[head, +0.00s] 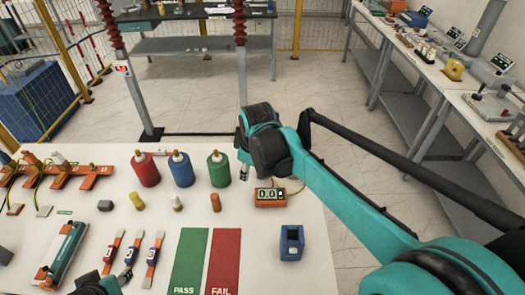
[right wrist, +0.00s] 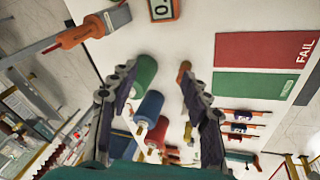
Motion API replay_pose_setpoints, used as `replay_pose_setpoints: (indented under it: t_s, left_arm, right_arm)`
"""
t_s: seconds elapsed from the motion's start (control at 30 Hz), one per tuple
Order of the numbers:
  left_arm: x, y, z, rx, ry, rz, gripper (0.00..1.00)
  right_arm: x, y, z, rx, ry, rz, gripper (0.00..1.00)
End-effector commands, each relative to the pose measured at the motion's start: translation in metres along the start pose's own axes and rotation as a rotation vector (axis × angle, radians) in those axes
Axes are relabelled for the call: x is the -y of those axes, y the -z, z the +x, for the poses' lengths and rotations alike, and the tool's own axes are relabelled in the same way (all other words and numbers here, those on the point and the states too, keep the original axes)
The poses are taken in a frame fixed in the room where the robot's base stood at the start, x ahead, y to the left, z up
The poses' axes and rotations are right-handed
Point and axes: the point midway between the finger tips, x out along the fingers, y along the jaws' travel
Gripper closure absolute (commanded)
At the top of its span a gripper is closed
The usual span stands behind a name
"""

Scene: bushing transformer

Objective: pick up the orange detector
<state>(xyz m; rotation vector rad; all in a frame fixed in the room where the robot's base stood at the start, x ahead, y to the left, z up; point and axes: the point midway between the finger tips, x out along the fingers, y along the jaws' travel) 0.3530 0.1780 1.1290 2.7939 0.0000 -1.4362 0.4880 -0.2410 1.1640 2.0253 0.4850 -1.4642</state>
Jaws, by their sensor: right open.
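An orange box with a 0.0 display (head: 269,197) sits on the white table, right of the green bottle (head: 218,168); it is partly cut off in the right wrist view (right wrist: 162,10). A second orange item, a handle with a grey flat end (right wrist: 85,35), shows at the upper left of that view, by the table's far edge; my arm seems to hide it in the head view. I cannot tell which is the detector. My right gripper (head: 243,172) is open and empty above the table, its fingers spread (right wrist: 155,95). My left gripper (head: 120,280) is partly cut off at the bottom left.
Red (head: 146,168) and blue (head: 181,169) bottles stand left of the green one. Green PASS (head: 190,262) and red FAIL (head: 224,262) mats lie in front. A blue holder (head: 291,243) stands near the right edge.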

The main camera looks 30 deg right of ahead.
Motion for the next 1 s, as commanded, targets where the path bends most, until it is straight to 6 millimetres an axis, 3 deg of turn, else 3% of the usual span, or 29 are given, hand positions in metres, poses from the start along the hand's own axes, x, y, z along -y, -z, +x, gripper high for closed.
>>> replay_pose_setpoints:
  t_s: [0.03,0.17,0.5,0.73,1.0]
  left_arm:
    - [0.0,0.009,-0.012,0.0,0.0,0.0,0.6]
    - [0.0,0.02,-0.028,0.0,0.0,0.0,0.6]
    - [0.0,0.049,-0.069,0.0,0.0,0.0,0.6]
    - [0.0,0.058,-0.082,0.0,0.0,0.0,0.6]
    - [0.0,0.058,-0.081,0.0,0.0,0.0,0.6]
  right_arm:
    - [-0.019,0.008,-0.006,0.019,0.015,-0.053,0.52]
    - [-0.057,0.02,0.0,0.062,0.067,-0.22,0.52]
    - [-0.144,0.027,0.039,0.117,0.239,-0.636,0.52]
    - [-0.169,0.02,0.064,0.111,0.318,-0.803,0.52]
    - [-0.167,0.014,0.089,0.108,0.333,-0.834,0.52]
